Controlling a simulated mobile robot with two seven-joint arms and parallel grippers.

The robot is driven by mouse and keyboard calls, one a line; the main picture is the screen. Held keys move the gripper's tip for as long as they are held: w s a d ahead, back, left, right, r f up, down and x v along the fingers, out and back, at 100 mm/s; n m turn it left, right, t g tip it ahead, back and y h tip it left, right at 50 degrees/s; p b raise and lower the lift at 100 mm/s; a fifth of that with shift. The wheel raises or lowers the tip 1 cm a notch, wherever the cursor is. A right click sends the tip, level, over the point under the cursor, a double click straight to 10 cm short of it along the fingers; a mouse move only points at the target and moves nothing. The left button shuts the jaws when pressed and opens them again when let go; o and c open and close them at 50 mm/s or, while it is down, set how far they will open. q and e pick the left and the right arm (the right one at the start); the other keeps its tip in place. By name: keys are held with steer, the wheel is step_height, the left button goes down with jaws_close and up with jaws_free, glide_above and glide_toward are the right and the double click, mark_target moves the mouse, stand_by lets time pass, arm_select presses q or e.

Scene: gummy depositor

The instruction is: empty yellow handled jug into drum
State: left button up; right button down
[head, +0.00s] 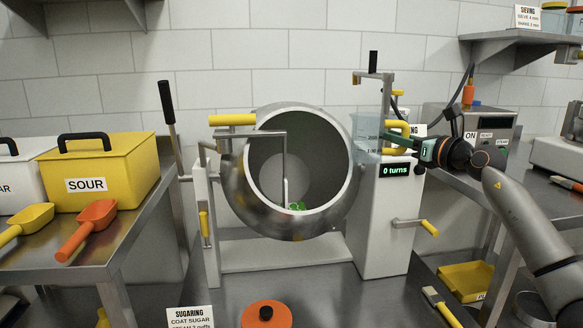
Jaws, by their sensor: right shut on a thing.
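The jug (366,134) is see-through and pale blue, with a yellow handle (404,129). It looks upright, at the right side of the drum and near the top of the drum's mouth. My right gripper (398,141) is shut on the jug's handle, with its arm coming in from the right. I cannot make out what is in the jug. The drum (235,190) is a round grey metal pan with its wide mouth facing me. A few green pieces (297,207) lie low inside it. My left gripper is not in view.
A metal bar reaches into the drum's mouth. The white stand (380,225) right of the drum shows "0 turns" and has a yellow-handled crank (429,228). A yellow SOUR bin (105,168) and scoops are on the left table. An orange lid (266,314) is in front.

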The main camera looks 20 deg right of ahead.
steer(key=shift+r, duration=0.1)
step_height(320, 180, up, 5)
steer(key=p, duration=0.5)
steer(key=s+a+b, duration=0.2)
steer(key=s+b, duration=0.1)
steer(key=s, duration=0.4)
steer(key=shift+s+b, duration=0.35)
steer(key=shift+b, duration=0.05)
